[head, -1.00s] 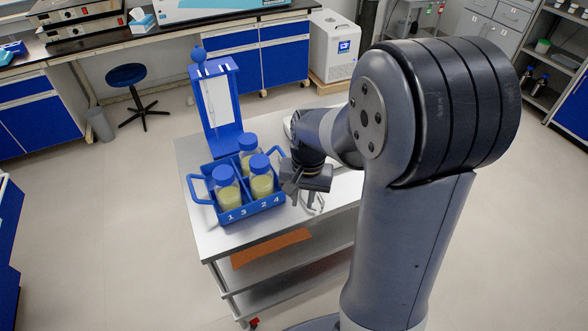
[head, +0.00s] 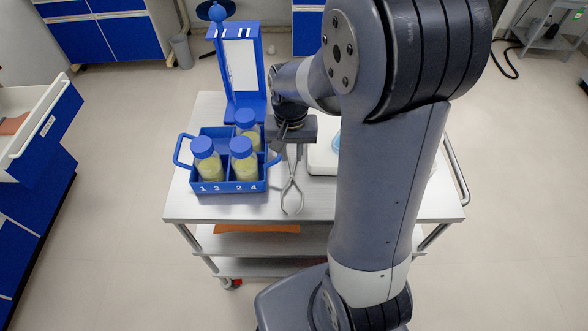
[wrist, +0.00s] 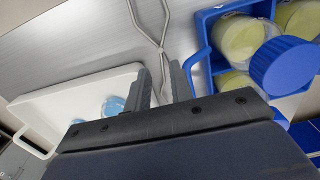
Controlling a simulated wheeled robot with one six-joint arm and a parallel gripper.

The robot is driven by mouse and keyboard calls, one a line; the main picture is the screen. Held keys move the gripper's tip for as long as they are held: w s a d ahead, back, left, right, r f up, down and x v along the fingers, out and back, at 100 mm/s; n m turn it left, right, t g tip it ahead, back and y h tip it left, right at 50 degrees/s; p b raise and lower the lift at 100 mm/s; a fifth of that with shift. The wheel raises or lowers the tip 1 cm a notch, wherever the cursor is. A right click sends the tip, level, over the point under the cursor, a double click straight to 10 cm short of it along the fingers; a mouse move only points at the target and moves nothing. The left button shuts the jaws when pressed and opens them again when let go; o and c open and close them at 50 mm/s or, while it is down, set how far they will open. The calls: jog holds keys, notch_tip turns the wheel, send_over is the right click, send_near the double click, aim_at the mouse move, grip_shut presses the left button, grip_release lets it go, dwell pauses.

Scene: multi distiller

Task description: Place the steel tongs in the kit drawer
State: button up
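The steel tongs (head: 291,188) lie on the steel cart top, to the right of the blue bottle carrier, with their splayed arms toward the cart's front edge. In the wrist view the tongs (wrist: 161,46) run down between my two fingers. My gripper (head: 287,147) is above the far end of the tongs in the head view. In the wrist view my gripper (wrist: 162,82) has its fingers apart, with a gap on both sides of the tongs. An open drawer (head: 36,122) in a blue cabinet at the far left holds something orange; I cannot tell whether it is the kit drawer.
The blue carrier (head: 226,187) holds several blue-capped bottles close to my gripper's left. A blue stand (head: 240,70) rises behind it. A white tray (head: 322,160) with blue items is on the right, partly behind my arm. Open floor lies between cart and drawer cabinet.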

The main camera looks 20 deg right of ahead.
aim_at(292, 177)
notch_tip(292, 177, down, 4)
jog(key=shift+w+d+f+p, duration=0.1)
jog(key=shift+f+p, duration=0.25)
jog(key=shift+f, duration=1.15)
jog(key=shift+w+f+p, duration=0.1)
jog(key=shift+f+p, duration=0.2)
jog(key=shift+f, duration=1.2)
jog(key=shift+s, duration=0.1)
jog(key=shift+c, duration=0.3)
grip_shut()
